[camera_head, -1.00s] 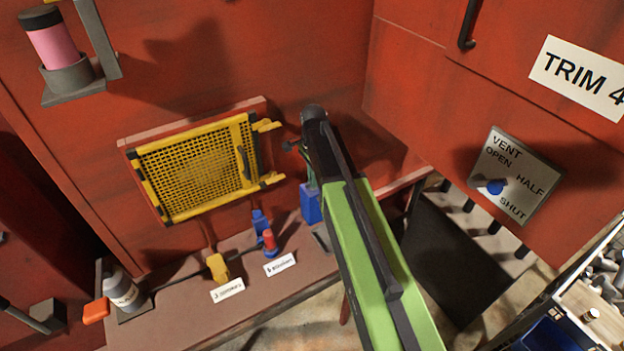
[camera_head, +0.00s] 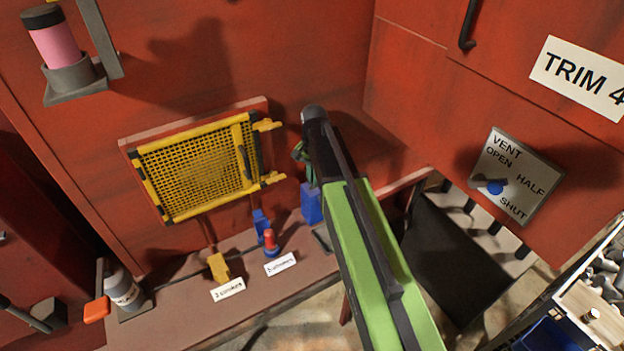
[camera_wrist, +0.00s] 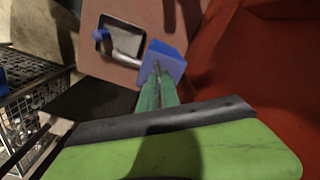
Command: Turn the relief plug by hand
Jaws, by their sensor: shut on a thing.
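My gripper (camera_head: 308,178) points down at a blue block (camera_head: 312,204) on the brown ledge, beside the red wall. In the wrist view its green fingers (camera_wrist: 157,76) are close together over the face of the blue block (camera_wrist: 172,58). They are shut on a small dark part there, which seems to be the relief plug; the fingers hide most of it.
A yellow mesh guard (camera_head: 195,172) is on the wall at left. A yellow part (camera_head: 218,267) and a red-and-blue knob (camera_head: 270,241) stand on the ledge (camera_head: 180,310) near labels. A vent plate (camera_head: 515,177) is on the right panel. A wire basket (camera_wrist: 25,110) stands lower left.

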